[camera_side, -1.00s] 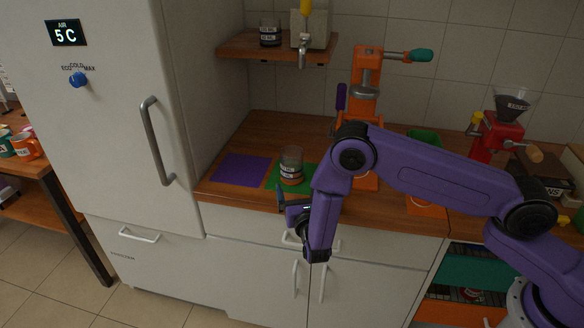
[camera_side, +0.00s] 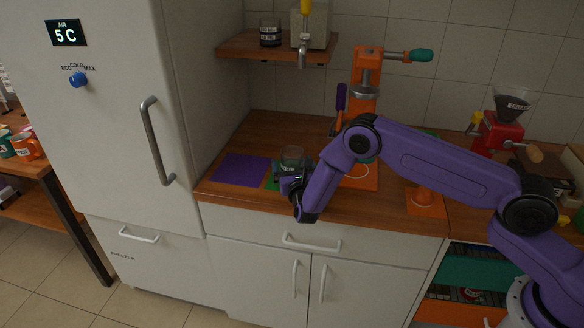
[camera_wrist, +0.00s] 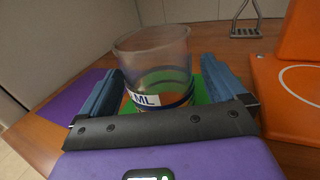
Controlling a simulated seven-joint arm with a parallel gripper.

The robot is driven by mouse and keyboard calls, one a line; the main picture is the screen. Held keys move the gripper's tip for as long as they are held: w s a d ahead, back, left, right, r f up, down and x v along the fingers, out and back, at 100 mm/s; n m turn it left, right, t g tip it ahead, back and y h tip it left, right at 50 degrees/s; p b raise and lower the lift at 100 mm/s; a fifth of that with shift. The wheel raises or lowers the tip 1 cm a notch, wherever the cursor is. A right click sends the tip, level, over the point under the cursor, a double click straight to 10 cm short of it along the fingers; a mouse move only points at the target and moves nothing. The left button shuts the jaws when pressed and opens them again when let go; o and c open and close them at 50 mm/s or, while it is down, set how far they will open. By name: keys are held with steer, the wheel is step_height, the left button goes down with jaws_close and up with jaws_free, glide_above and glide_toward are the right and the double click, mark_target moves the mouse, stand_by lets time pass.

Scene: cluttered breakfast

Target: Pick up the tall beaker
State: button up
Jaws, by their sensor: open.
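The tall beaker (camera_side: 292,157) is a clear glass with a white label marked "ML" and coloured bands. It stands upright on the green mat (camera_side: 270,182) on the wooden counter. In the wrist view the beaker (camera_wrist: 154,60) stands between the two blue fingers of my gripper (camera_wrist: 158,85), one on each side. Gaps show between the fingers and the glass, most clearly at the right. My gripper (camera_side: 290,178) is open around the beaker, and in the side view it hides the beaker's lower part. The beaker's base is hidden behind the gripper body in the wrist view.
A purple mat (camera_side: 240,169) lies bare to the left, beside the fridge (camera_side: 120,120). An orange press (camera_side: 366,85) stands behind right on an orange mat (camera_side: 362,182). A red grinder (camera_side: 496,133) is farther right. A shelf (camera_side: 262,46) hangs above.

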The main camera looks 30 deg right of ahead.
steer(key=c, duration=1.2)
steer(key=shift+r, duration=5.05)
